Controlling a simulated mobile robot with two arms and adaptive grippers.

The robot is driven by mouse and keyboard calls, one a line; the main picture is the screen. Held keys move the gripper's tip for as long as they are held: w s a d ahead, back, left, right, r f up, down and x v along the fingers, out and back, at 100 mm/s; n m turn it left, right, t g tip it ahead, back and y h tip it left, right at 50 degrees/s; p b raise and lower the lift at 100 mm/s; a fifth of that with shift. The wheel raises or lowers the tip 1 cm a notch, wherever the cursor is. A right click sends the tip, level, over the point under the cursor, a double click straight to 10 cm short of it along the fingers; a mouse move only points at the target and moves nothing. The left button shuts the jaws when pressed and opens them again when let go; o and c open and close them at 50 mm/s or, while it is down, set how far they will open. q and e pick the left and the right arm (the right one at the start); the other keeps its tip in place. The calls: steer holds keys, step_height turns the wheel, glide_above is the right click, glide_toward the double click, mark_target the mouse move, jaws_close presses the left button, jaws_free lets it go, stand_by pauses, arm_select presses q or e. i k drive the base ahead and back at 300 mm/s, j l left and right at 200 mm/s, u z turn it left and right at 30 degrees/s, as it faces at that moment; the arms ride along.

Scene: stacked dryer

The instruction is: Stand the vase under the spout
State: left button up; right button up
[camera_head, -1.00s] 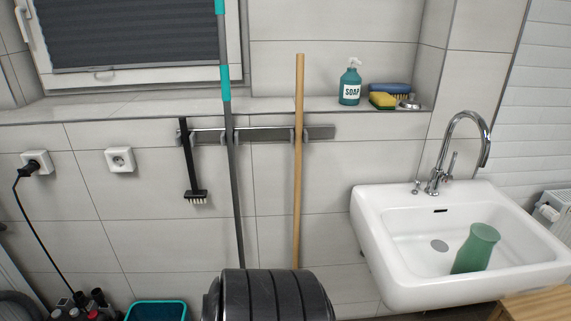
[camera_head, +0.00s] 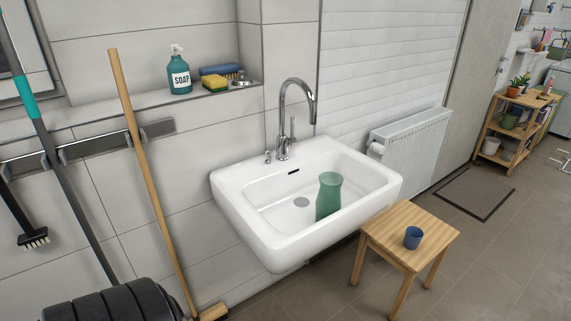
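A green vase (camera_head: 328,195) stands roughly upright in the basin of the white sink (camera_head: 247,222), to the right of the drain (camera_head: 301,202). A chrome tap (camera_head: 283,130) with a curved spout (camera_head: 314,108) rises from the sink's back edge. The spout's end is above the back part of the basin, and the vase is nearer the front of the basin. Neither of my grippers is in this view.
A wooden stool (camera_head: 390,236) with a blue cup (camera_head: 412,238) stands right of the sink's front. A radiator (camera_head: 410,150) is on the wall behind. Soap bottle (camera_head: 180,75) and sponge (camera_head: 215,83) are on the ledge. Brown floor right of the stool is clear.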

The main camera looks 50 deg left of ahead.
mark_target(328, 200)
steer(key=u, duration=1.15)
